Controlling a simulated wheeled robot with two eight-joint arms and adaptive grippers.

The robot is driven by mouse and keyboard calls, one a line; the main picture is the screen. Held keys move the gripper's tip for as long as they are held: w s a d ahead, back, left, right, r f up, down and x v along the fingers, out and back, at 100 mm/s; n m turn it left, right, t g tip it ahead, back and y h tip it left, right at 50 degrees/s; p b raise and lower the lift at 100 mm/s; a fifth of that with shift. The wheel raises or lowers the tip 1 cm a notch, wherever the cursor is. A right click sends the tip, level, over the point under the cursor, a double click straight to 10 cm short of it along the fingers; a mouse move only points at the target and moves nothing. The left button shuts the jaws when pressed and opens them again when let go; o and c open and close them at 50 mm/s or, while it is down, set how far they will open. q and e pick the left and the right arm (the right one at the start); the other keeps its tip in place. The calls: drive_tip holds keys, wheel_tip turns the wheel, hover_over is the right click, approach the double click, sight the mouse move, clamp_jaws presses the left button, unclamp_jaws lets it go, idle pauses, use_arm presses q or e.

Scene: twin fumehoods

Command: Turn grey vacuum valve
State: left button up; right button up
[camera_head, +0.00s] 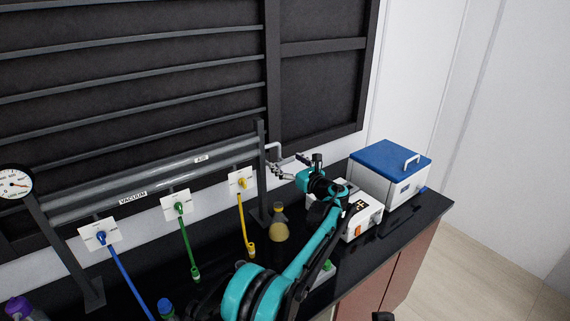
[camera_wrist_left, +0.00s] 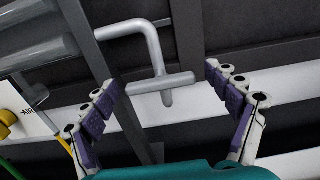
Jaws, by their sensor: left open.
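The grey vacuum valve is a bent grey pipe with a bar-shaped T-handle (camera_wrist_left: 160,83), seen in the left wrist view. In the head view its bent pipe (camera_head: 275,149) sticks out at the right end of the pipe rack. My left gripper (camera_wrist_left: 163,78) is open, with purple-padded fingers on either side of the handle; no contact is visible. In the head view my left gripper (camera_head: 284,169) is beside the valve, and the handle is hard to make out there.
Blue (camera_head: 101,237), green (camera_head: 179,208) and yellow (camera_head: 242,183) taps with hoses line the rack. A white device (camera_head: 362,215) and a blue-lidded box (camera_head: 391,168) stand on the right of the black bench (camera_head: 419,219).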

use_arm(q)
drive_tip(key=shift+w+a, duration=0.25)
drive_tip(key=c, duration=1.2)
